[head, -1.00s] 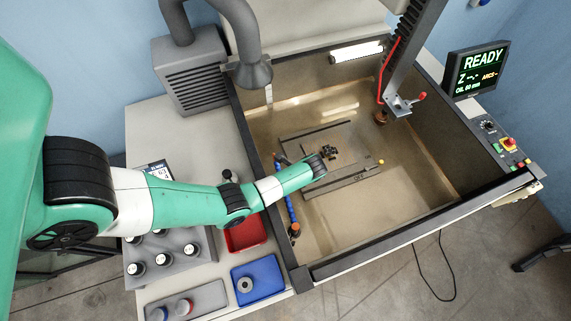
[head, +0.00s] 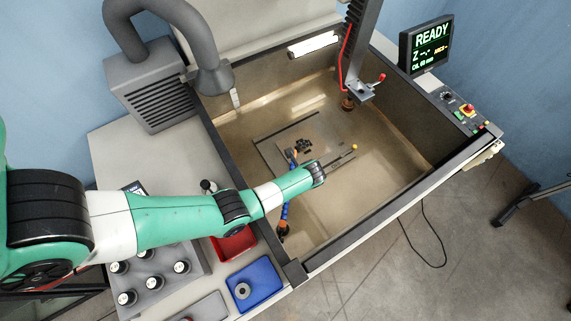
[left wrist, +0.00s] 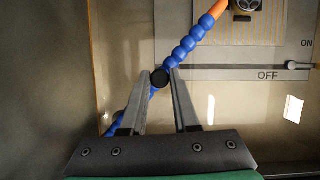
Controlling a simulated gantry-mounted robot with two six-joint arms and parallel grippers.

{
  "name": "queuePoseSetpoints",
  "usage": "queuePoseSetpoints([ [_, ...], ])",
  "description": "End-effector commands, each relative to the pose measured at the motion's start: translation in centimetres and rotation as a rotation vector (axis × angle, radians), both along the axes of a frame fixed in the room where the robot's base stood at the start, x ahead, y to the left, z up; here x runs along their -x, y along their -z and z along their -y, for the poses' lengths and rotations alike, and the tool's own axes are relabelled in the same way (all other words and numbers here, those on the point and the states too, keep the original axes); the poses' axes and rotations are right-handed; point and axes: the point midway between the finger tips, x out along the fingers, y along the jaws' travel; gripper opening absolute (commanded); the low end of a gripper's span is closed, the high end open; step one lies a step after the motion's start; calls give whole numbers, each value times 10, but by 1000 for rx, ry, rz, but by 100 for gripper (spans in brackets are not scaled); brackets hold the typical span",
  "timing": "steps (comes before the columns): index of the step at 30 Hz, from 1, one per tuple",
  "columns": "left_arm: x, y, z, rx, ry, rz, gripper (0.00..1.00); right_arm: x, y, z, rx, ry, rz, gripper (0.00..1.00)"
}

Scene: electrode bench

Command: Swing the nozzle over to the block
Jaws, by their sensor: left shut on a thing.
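The nozzle is a blue segmented hose (left wrist: 187,45) with an orange tip (left wrist: 216,9). My left gripper (left wrist: 161,76) is shut on the nozzle, with a black round knob between the fingertips in the left wrist view. The orange tip points at the dark block (left wrist: 244,5), which is cut off by the top edge, and lies close beside it. In the head view the block (head: 305,146) sits on the plate in the tank, and the lower hose (head: 285,212) shows below my arm. My arm hides the gripper there. My right gripper is not in view.
The vertical head column (head: 352,60) with a red handle hangs over the tank at the back. Tank walls (head: 400,205) surround the plate; the tank floor at right is clear.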

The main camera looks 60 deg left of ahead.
Motion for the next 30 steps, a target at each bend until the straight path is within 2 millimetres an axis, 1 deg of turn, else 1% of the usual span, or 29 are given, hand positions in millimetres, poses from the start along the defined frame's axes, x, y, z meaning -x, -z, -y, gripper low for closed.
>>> queuePoseSetpoints([
  [14,-4,-1,2,0,21,3,0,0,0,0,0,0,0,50],
  [15,-4,-1,2,0,21,3,33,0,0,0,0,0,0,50],
  [19,-3,0,2,0,20,3,56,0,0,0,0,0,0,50],
  [20,-3,0,2,0,20,3,59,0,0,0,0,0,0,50],
  [27,-2,0,2,0,19,1,59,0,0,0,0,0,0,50],
  [30,-3,-5,3,0,19,1,59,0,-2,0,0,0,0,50],
])
